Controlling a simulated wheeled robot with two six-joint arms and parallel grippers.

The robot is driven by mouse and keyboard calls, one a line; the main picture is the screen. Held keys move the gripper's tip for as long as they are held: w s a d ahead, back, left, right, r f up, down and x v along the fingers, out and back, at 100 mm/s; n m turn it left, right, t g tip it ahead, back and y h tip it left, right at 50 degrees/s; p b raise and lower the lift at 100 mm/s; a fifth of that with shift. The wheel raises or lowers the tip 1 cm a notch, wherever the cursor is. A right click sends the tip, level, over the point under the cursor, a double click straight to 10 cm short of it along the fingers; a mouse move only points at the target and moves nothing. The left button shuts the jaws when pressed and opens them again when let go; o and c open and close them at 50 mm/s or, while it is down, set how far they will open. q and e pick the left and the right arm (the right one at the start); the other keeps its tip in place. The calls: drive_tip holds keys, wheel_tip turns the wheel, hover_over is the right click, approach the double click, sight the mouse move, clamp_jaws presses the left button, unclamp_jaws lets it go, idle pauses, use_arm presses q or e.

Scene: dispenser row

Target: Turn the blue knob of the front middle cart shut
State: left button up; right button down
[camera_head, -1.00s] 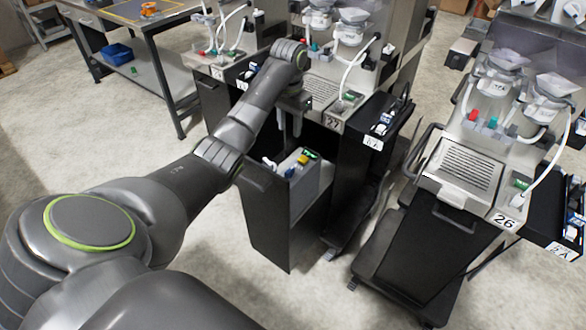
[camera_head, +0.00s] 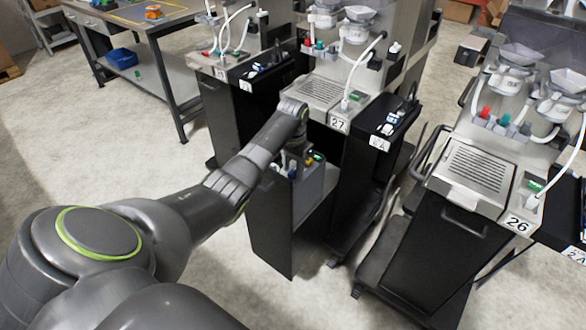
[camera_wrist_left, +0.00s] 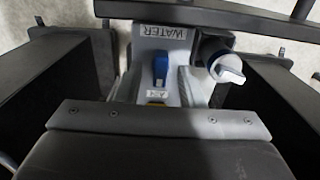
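The front middle cart, numbered 27, has a dark box (camera_head: 268,225) standing out at its front, with small coloured controls on top. My left gripper (camera_head: 287,163) reaches down over that top and hides part of it. In the left wrist view, the blue knob (camera_wrist_left: 161,68) sits on a pale panel below a WATER label (camera_wrist_left: 163,32). Its handle lies up and down in the picture. Grey finger-like parts show apart on either side of it, so the gripper (camera_wrist_left: 157,88) looks open; contact cannot be told. My right gripper is not in view.
A grey valve with a white handle (camera_wrist_left: 228,68) is close right of the blue knob. A dark bar (camera_wrist_left: 230,18) crosses above. Cart 26 (camera_head: 470,175) stands at the right, another cart behind left. A workbench (camera_head: 150,70) is at the back left; the floor at left is clear.

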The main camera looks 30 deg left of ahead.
use_arm(q)
drive_tip(key=shift+f, duration=0.45)
clamp_jaws()
